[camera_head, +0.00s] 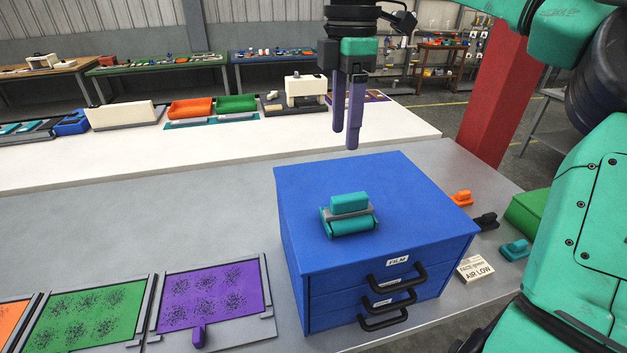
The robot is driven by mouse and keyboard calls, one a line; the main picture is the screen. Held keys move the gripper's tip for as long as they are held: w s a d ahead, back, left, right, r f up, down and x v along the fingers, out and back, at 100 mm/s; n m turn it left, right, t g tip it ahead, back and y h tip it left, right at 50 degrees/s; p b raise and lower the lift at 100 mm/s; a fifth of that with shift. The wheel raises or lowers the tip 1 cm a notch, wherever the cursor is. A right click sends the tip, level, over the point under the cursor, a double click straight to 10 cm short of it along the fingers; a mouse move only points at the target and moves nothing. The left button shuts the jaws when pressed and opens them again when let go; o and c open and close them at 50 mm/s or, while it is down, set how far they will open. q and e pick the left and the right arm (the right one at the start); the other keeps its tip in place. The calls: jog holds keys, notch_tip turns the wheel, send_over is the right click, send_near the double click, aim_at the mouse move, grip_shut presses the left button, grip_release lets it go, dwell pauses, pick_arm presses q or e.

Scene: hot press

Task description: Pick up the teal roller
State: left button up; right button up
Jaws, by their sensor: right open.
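The teal roller (349,222) lies on top of the blue drawer cabinet (310,200), near the middle of its top. It has a teal handle block, a grey frame and a teal cylinder at the front. My right gripper (345,141) hangs above and behind the roller, its purple fingers pointing down. The fingers are apart with nothing between them. It does not touch the roller or the cabinet. My left gripper is not in view.
The cabinet has several drawers with black handles. Right of it lie an orange piece (461,198), a black piece (486,221), a teal piece (514,250) and an AIR LOW sign (475,269). Purple (212,296) and green (88,318) panels lie left. The grey table behind them is clear.

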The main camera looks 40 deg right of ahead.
jog(key=p, duration=0.1)
send_over(350, 196)
jog(key=f, duration=0.7)
jog(key=shift+s+a+f, duration=0.1)
jog(key=shift+s+a, duration=0.05)
jog(key=shift+s, duration=0.25)
jog(key=f+p, duration=0.1)
jog(key=f, duration=0.1)
jog(key=f+p, duration=0.1)
jog(key=f, duration=0.1)
jog(key=w+f+p, duration=0.1)
jog(key=shift+f, duration=0.4)
jog(key=shift+s+f, duration=0.15)
jog(key=shift+f, duration=0.15)
jog(key=shift+s+d, duration=0.1)
jog(key=shift+d, duration=0.1)
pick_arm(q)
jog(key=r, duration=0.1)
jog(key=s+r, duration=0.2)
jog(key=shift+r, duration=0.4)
pick_arm(e)
grip_shut()
